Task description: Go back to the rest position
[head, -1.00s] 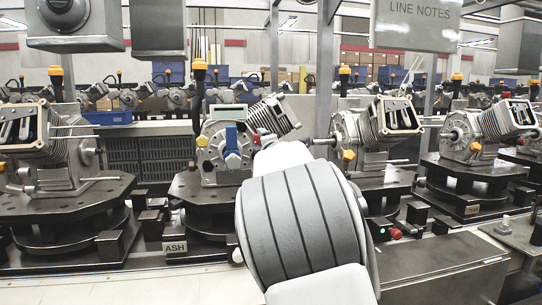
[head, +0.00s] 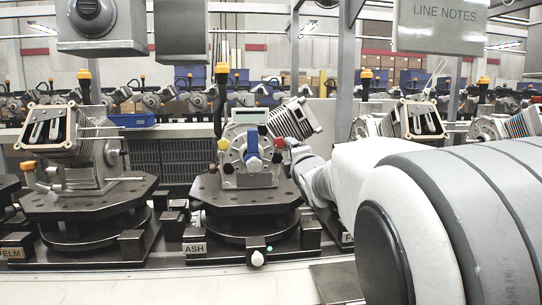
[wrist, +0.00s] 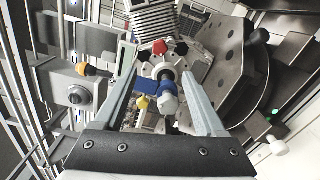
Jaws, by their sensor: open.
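My gripper is open in the wrist view (wrist: 164,88), with a grey finger on each side and nothing held. Between and beyond the fingers is a device with a blue bar (wrist: 148,86), a silver bolt end, and red and yellow knobs. In the head view the same device (head: 250,154) stands upright on the dark fixture labelled ASH (head: 240,195). My white arm comes in from the lower right and ends just right of the device. The fingers cannot be made out there. Whether they touch the device cannot be told.
A finned engine (head: 65,135) stands on the ELM fixture (head: 90,202) at left. Another engine (head: 415,118) is behind my arm. A LINE NOTES sign (head: 440,25) and a grey box (head: 100,25) hang above.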

